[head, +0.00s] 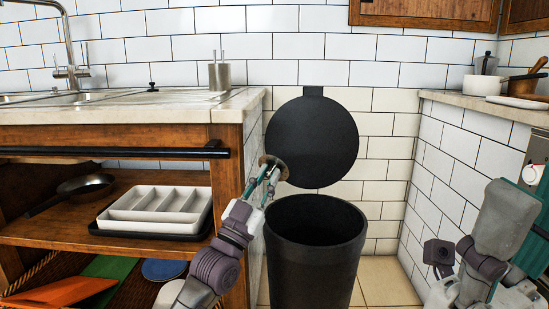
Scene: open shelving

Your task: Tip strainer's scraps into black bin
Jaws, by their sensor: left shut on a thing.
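The black bin (315,262) stands on the floor beside the counter's end, upright, with its round lid (313,138) raised against the wall. The inside looks dark and its bottom is hidden. My left gripper (268,177) is at the bin's left rim, shut on a small round brownish thing, apparently the strainer (272,161), held above the rim. Its contents are too small to make out. My right arm is folded at the lower right; I cannot make out its fingers clearly.
The wooden counter (228,130) with open shelves is close on the left. A white cutlery tray (155,211) and a dark pan (84,186) lie on its shelf. A right-hand counter (480,103) holds pots. Tiled floor (385,282) shows right of the bin.

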